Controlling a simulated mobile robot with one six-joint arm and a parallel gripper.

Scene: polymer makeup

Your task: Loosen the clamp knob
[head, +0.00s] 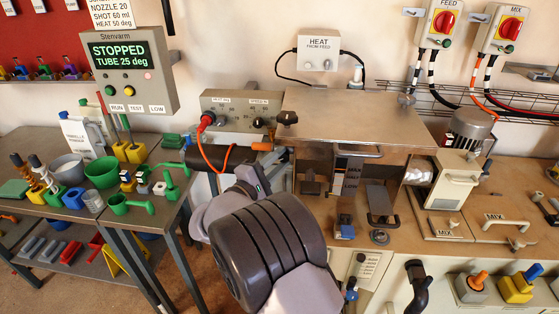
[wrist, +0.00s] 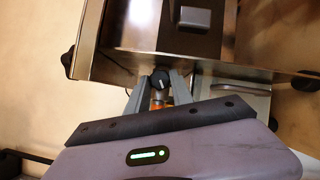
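In the wrist view a small dark knob (wrist: 160,80) with a pale pointer mark sits between the tips of my gripper (wrist: 161,84), just below the edge of the metal machine. I cannot tell whether the fingers press on it or only flank it. Something orange (wrist: 157,101) shows between the fingers, nearer the palm. In the head view my gripper (head: 272,160) is at the left side of the metal-topped machine (head: 350,112), with its fingertips largely hidden. No label confirms which knob is the clamp knob; another black knob (head: 287,118) is at the machine's upper left corner.
A grey control box (head: 240,108) with an orange cable (head: 212,155) is close behind my gripper. A side table (head: 60,203) with cups, scoops and coloured tools stands at left. A display (head: 130,62) reads STOPPED, TUBE 25 deg. A MIX unit (head: 455,180) stands at right.

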